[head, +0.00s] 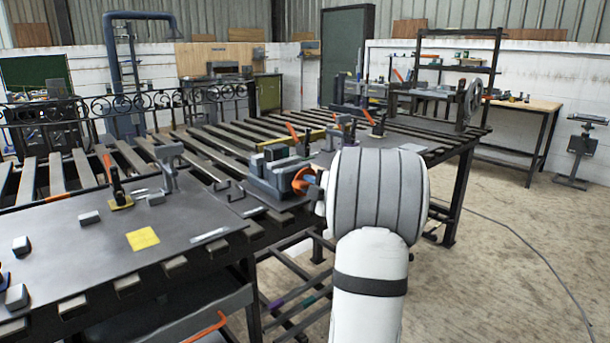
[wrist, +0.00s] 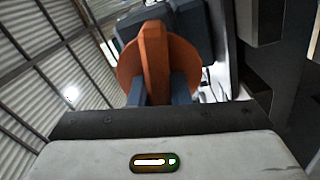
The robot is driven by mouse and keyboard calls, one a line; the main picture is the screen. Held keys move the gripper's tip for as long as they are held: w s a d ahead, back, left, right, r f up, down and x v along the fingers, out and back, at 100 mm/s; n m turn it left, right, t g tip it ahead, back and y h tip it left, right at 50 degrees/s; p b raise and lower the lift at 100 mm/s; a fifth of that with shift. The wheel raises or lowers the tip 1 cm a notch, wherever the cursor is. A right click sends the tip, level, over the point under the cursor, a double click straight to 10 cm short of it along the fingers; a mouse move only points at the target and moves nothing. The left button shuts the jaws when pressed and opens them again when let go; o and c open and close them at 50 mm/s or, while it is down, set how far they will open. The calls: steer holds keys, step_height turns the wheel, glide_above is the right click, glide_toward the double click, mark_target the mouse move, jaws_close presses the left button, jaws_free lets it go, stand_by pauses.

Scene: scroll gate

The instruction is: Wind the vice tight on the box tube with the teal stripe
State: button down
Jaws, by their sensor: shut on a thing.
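The grey vice (head: 270,176) stands on the slatted table, left of my arm in the head view. Its orange handle (head: 304,181) faces my gripper. In the wrist view the handle (wrist: 152,45) is an orange disc with a raised bar across it. My gripper (wrist: 158,90) is shut on that bar, one grey-blue finger on each side. In the head view my wrist hides most of my gripper. A teal stripe (head: 309,302) shows on a tube on the low rack under the table. I cannot tell whether a tube sits between the vice jaws.
A steel plate (head: 95,245) with small blocks, a clamp and a yellow sheet (head: 143,239) lies left of the vice. A purple-striped tube (head: 277,303) lies on the low rack. The floor at right is open, apart from a cable (head: 520,240).

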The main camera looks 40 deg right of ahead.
steer(key=m+p, duration=0.5)
steer(key=shift+d+r+m, duration=0.1)
steer(key=shift+r+m, duration=0.05)
steer(key=shift+m, duration=0.15)
steer(key=m+p, duration=0.3)
steer(key=m, duration=0.1)
steer(key=shift+s+p, duration=0.1)
steer(key=shift+p, duration=0.2)
steer(key=shift+m+p, duration=0.35)
steer(key=shift+m, duration=0.35)
steer(key=shift+f, duration=0.2)
steer(key=c, duration=1.8)
jaws_free()
steer(key=o, duration=0.4)
steer(key=shift+d+r, duration=0.1)
steer(key=shift+r, duration=0.1)
steer(key=shift+o, duration=0.2)
steer(key=s, duration=0.7)
steer(key=shift+s+d, duration=0.3)
steer(key=shift+s, duration=0.1)
